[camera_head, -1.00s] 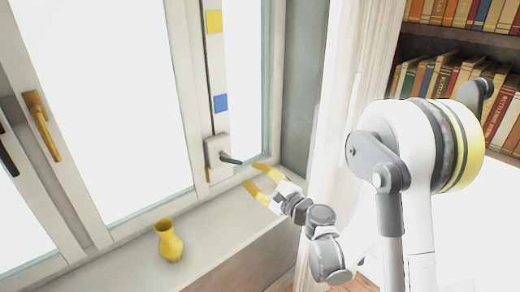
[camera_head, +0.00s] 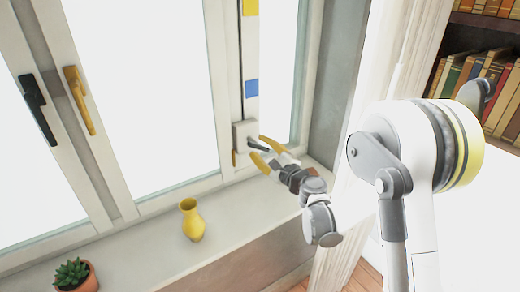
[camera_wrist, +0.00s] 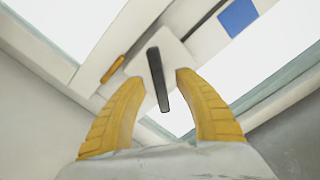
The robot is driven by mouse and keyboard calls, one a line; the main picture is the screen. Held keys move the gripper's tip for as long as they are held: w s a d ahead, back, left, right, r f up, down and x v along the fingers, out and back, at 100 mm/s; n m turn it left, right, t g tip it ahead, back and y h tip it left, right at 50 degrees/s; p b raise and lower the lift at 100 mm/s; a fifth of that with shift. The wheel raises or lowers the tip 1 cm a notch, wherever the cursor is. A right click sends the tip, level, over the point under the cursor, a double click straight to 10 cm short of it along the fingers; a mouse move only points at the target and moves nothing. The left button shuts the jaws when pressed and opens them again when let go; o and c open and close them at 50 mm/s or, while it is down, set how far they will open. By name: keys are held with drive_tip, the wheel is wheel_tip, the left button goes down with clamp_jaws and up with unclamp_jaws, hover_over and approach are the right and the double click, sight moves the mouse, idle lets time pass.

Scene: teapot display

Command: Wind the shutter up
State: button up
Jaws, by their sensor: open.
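The shutter winder is a white box (camera_head: 240,133) low on the window post at the right, with a dark crank handle (camera_head: 258,144) sticking out. A strip above it carries a yellow square (camera_head: 251,8) and a blue square (camera_head: 252,87). My gripper (camera_head: 264,152) is open with yellow fingers, close in front of the handle. In the wrist view, the dark handle (camera_wrist: 158,78) stands between the two spread fingertips, and the white box (camera_wrist: 172,62) lies behind it. I cannot tell whether a finger touches the handle.
A yellow vase (camera_head: 192,220) and a potted succulent (camera_head: 75,274) stand on the windowsill (camera_head: 135,250). Yellow (camera_head: 78,100) and black (camera_head: 37,108) window handles are at the left. A white curtain (camera_head: 400,75) and a bookshelf (camera_head: 475,65) are at the right.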

clamp_jaws()
drive_tip(key=shift+f+m+b, duration=0.1)
drive_tip(key=shift+m+b, duration=0.3)
drive_tip(key=shift+m, duration=1.2)
unclamp_jaws()
